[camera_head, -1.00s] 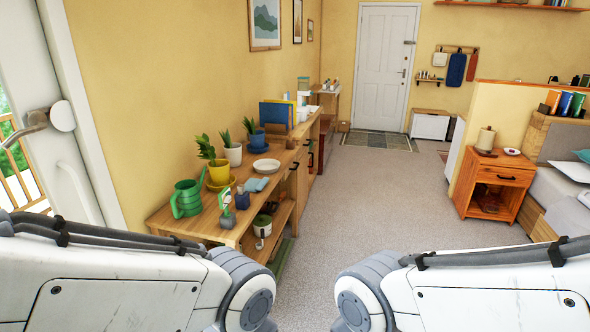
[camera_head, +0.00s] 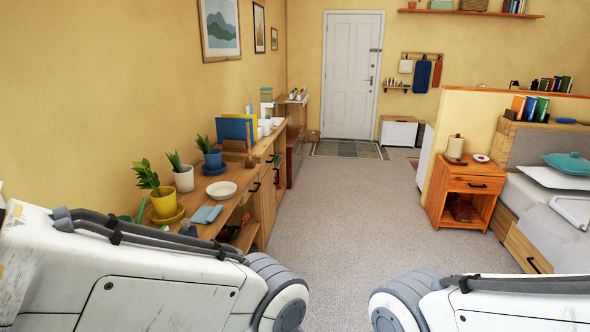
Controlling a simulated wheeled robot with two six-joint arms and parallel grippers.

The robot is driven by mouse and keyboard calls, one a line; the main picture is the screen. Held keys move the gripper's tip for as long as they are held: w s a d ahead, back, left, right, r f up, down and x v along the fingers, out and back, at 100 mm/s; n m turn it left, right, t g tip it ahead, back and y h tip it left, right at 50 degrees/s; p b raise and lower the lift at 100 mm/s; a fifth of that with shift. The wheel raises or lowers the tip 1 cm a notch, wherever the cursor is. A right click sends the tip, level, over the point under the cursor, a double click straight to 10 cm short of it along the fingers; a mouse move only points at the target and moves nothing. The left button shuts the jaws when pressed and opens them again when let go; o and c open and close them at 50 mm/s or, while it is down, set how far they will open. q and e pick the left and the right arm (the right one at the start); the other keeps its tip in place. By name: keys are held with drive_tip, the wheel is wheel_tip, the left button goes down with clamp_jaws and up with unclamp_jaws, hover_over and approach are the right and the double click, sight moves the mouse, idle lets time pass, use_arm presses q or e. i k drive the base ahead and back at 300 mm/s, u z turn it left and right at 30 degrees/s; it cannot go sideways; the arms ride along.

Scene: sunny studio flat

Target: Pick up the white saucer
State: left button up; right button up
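A round, shallow white dish that looks like the white saucer (camera_head: 221,190) sits on the wooden sideboard (camera_head: 240,184) along the left wall. It is beside the blue pot and behind a folded blue cloth, and it looks empty. Parts of both my arms show at the bottom left and bottom right of the head view. Neither gripper is in view, and both arms are well short of the dish.
Potted plants in a yellow pot (camera_head: 164,204), a white pot (camera_head: 184,179) and a blue pot (camera_head: 213,159) line the wall side. A blue cloth (camera_head: 206,214) lies in front. A nightstand (camera_head: 467,190) and bed (camera_head: 545,215) stand right. The carpet (camera_head: 350,220) between is clear.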

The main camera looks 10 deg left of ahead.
sight(222, 190)
drive_tip(key=i, duration=3.9)
drive_tip(key=u, duration=3.45)
